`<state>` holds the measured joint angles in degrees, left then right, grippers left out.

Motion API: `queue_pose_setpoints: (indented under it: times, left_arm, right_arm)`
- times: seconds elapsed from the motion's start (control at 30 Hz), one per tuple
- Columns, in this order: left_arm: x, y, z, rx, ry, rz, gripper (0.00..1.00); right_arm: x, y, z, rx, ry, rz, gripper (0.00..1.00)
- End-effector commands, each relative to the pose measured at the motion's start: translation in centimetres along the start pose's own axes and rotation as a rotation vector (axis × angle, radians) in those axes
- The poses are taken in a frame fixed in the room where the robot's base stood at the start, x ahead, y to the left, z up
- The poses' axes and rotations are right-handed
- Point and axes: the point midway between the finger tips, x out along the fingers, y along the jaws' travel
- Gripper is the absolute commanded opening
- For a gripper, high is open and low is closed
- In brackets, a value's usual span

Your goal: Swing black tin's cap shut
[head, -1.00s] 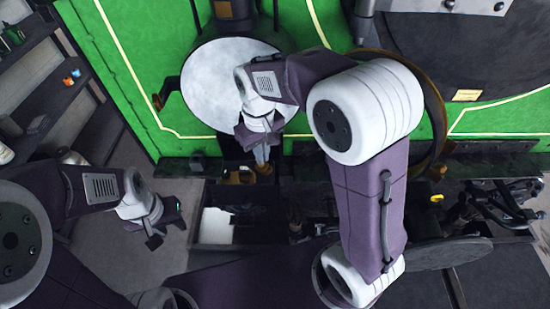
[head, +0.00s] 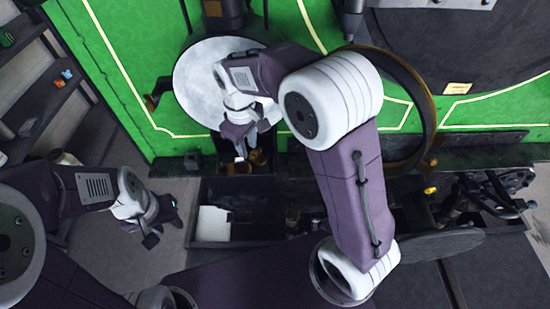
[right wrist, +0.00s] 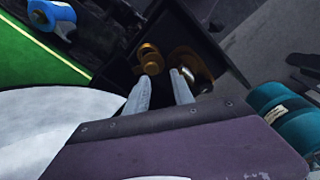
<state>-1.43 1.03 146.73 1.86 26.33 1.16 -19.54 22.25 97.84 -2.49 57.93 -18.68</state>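My right gripper (head: 241,150) is above a small dark open box (head: 225,158) below the pale round disc. In the right wrist view its two pale fingers (right wrist: 163,76) are apart with nothing seen between them. Past the fingertips, a copper-brown piece (right wrist: 150,58) and a wider brown round piece (right wrist: 188,64) sit in the dark box. I cannot tell a black tin or its cap apart from the dark surroundings. My left gripper (head: 163,232) hangs at the lower left with its fingers apart, empty and away from the box.
The pale disc (head: 212,80) stands against the green panel (head: 130,60). A dark compartment holds a white sheet (head: 213,223). A teal cylinder (right wrist: 285,118) and a blue roll (right wrist: 50,16) show in the right wrist view. Shelves (head: 50,80) stand at the left.

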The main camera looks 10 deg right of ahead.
Motion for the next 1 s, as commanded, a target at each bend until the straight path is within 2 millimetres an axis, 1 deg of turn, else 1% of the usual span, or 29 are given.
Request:
queue_pose_setpoints:
  times: [0.03,0.07,0.37,0.7,1.0]
  left_arm:
    - [0.2,0.0,0.0,0.000,0.000,0.000,0.36]
    - [0.1,0.0,0.0,0.000,0.000,0.000,0.36]
    - [-2.7,0.1,-0.3,0.000,0.001,0.000,0.36]
    - [-5.8,0.1,-0.6,0.000,0.001,0.000,0.36]
    - [-8.3,0.2,-0.9,0.000,0.001,0.000,0.36]
  right_arm:
    - [1.7,-0.8,1.3,0.000,-0.053,-0.027,0.40]
    - [1.6,-0.8,1.4,0.000,-0.056,-0.028,0.40]
    - [-1.2,-0.6,1.4,0.003,-0.058,-0.029,0.40]
    - [-4.9,-0.2,1.1,0.004,-0.043,-0.021,0.40]
    - [-7.4,-0.2,1.1,0.003,-0.049,-0.022,0.40]
